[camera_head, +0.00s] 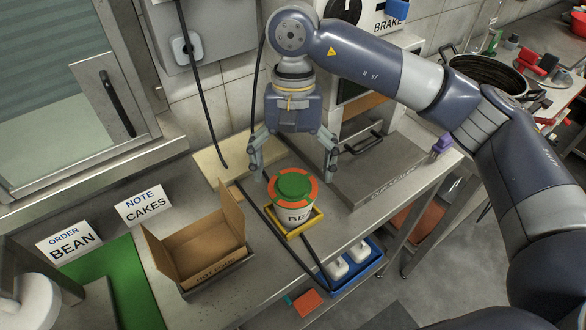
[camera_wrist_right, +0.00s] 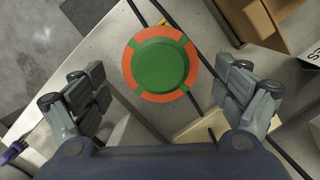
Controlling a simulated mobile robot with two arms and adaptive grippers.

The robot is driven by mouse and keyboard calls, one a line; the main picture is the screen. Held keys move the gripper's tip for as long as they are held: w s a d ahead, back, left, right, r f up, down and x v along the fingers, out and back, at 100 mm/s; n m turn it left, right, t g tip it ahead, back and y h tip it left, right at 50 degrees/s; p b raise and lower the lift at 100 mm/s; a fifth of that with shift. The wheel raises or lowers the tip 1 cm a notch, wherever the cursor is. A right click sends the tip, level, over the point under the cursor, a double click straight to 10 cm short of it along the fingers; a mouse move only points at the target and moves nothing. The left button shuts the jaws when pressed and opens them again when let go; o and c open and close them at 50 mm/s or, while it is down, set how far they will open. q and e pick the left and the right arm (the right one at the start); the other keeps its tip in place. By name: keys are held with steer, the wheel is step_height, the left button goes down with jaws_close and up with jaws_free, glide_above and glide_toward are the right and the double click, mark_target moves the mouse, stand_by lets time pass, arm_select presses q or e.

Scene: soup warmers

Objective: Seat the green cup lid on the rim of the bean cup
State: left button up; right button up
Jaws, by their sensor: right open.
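The green cup lid (camera_head: 293,184), green with orange patches round its edge, lies on top of the bean cup (camera_head: 292,214). It looks about level and centred; I cannot tell if it is fully down on the rim. The white cup shows part of a "BEAN" label and stands in a small yellow tray (camera_head: 318,216). My right gripper (camera_head: 295,176) is open, fingers spread wide on both sides of the lid, apart from it. In the right wrist view the lid (camera_wrist_right: 160,66) lies between and ahead of the open fingers (camera_wrist_right: 165,88), with the cup hidden beneath it. My left gripper is out of view.
An open cardboard box (camera_head: 203,250) stands left of the cup. Signs reading "ORDER BEAN" (camera_head: 70,243) and "NOTE CAKES" (camera_head: 143,205) stand by a green mat (camera_head: 100,285). A dark cable runs past the tray. A blue crate (camera_head: 352,268) with white items sits lower right.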

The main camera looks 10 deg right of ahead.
mark_target(293, 176)
steer(key=shift+w+d+r+p, duration=0.1)
steer(key=shift+w+r+p, duration=0.2)
steer(key=shift+r, duration=0.65)
steer(key=shift+w+r+p, duration=0.1)
steer(key=shift+r+p, duration=0.35)
steer(key=shift+r, duration=0.45)
steer(key=shift+w+d+r+p, duration=0.15)
steer(key=shift+r+p, duration=0.2)
steer(key=shift+r, duration=0.6)
steer(key=shift+a, duration=0.1)
steer(key=shift+f, duration=0.1)
